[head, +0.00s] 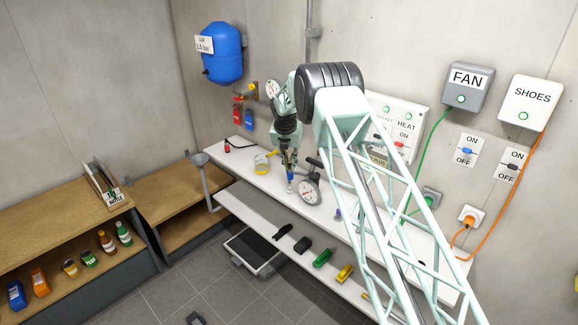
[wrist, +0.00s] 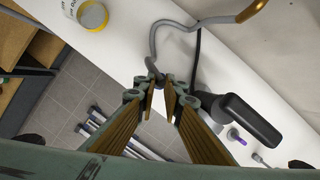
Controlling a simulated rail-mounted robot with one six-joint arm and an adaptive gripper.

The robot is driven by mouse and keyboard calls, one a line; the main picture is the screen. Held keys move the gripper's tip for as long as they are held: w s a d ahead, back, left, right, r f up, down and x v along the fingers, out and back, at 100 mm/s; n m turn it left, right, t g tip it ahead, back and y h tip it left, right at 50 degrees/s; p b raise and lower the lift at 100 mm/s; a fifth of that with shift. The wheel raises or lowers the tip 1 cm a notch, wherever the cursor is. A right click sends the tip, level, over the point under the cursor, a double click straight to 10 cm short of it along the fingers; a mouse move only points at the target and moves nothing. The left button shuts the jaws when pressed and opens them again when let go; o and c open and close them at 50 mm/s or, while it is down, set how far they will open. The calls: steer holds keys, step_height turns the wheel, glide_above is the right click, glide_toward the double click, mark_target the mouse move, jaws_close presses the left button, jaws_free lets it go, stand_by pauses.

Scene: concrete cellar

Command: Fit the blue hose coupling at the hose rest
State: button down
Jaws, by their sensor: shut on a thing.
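My gripper (head: 290,177) is low over the white bench, beside the round dial gauge. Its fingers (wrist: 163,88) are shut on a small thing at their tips. A small blue piece (head: 290,188) shows just below the fingers in the head view, which looks like the blue hose coupling; the fingers hide most of it. In the wrist view a grey hose (wrist: 155,45) curves from a brass-coloured end (wrist: 253,10) to the fingertips. I cannot tell how the coupling and hose meet. I cannot make out the hose rest for sure.
The dial gauge (head: 309,193) with its black part (wrist: 245,120) stands close on the right. A purple-and-white fitting (wrist: 235,134) stands beyond it. A yellow-and-white can (wrist: 92,15) is to the left. The white bench (head: 240,162) has some bare room near its left end.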

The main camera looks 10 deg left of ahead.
mark_target(289, 175)
steer(key=shift+f, duration=0.1)
stand_by(0.3)
steer(key=shift+f+b, duration=1.2)
steer(key=shift+f, duration=1.1)
steer(key=shift+f+b, duration=0.9)
steer(key=shift+f, duration=0.5)
stand_by(1.9)
steer(key=c, duration=2.7)
jaws_free()
steer(key=shift+c, duration=0.2)
steer(key=shift+o, duration=0.5)
steer(key=shift+r, duration=0.15)
steer(key=v, duration=1.1)
steer(key=shift+r, duration=0.35)
